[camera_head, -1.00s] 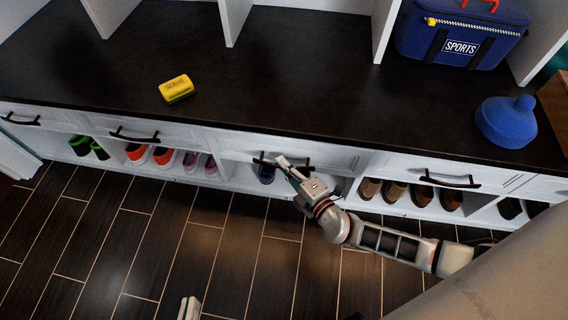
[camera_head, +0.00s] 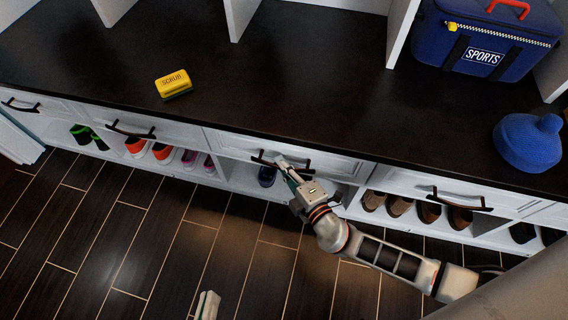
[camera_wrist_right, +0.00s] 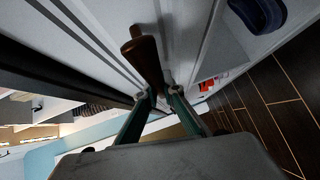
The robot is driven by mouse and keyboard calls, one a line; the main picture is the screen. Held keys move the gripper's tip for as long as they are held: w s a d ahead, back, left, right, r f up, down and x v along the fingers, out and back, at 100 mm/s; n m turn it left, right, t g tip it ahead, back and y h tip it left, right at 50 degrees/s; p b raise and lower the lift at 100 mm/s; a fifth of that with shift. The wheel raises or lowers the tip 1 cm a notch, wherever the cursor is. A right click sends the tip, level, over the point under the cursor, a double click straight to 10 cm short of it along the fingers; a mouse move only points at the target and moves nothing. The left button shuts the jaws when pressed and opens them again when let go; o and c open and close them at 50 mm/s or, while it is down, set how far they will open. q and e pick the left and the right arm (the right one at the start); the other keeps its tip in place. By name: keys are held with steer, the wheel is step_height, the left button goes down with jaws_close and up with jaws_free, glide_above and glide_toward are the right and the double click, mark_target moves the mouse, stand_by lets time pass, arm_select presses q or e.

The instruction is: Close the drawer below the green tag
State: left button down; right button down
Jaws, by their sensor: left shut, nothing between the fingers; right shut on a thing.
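My right gripper (camera_head: 283,166) is shut on the dark handle (camera_head: 304,170) of the middle drawer (camera_head: 338,168), under the black countertop. In the right wrist view the handle (camera_wrist_right: 148,62) runs between the two fingertips (camera_wrist_right: 161,92). The drawer front looks close to flush with its neighbours; I cannot tell whether a small gap remains. No green tag shows in either view. My left gripper (camera_head: 207,306) is shut and empty, low over the floor at the bottom edge, only its tip in view.
Other drawers have dark handles (camera_head: 131,130). Shoes (camera_head: 400,204) stand in cubbies below. The wooden floor (camera_head: 130,240) is clear.

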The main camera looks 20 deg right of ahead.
steer(key=shift+w+d+r, duration=0.15)
steer(key=shift+w+r, duration=0.05)
steer(key=shift+w, duration=0.05)
steer(key=c, duration=2.2)
jaws_free()
steer(key=shift+f, duration=0.1)
steer(key=shift+o, duration=0.2)
